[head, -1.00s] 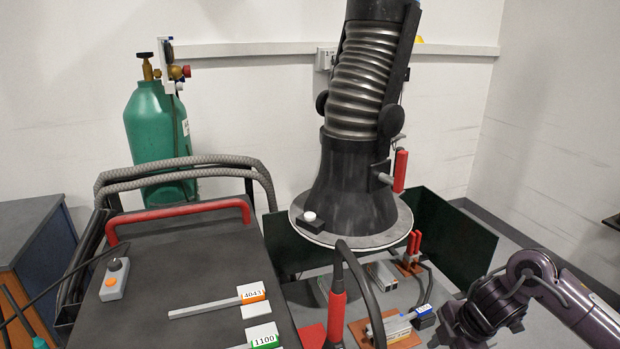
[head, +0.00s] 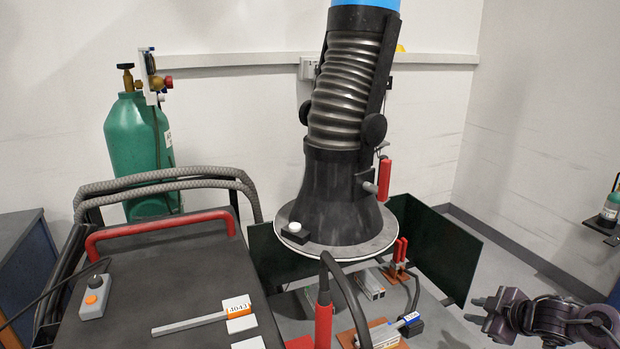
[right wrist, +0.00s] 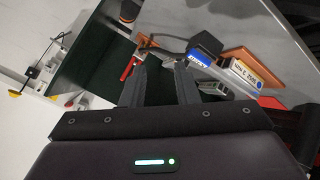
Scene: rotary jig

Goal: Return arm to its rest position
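My right gripper (head: 476,310) is at the lower right of the head view, right of the jig area and apart from everything there. In the right wrist view its two fingers (right wrist: 160,72) stand apart with nothing between them. My left gripper is not in view. The black ribbed extraction hood (head: 347,120) with its round base plate hangs over the work area. Below it are a metal block with a blue label (head: 384,333) on a brown plate and a red-handled clamp (head: 400,252).
A dark cart top (head: 130,285) with a red handle (head: 160,226), an orange-button box (head: 95,297) and labelled bars is at left. A green gas cylinder (head: 140,150) stands behind. A dark green screen (head: 440,245) borders the jig. Floor right of it is clear.

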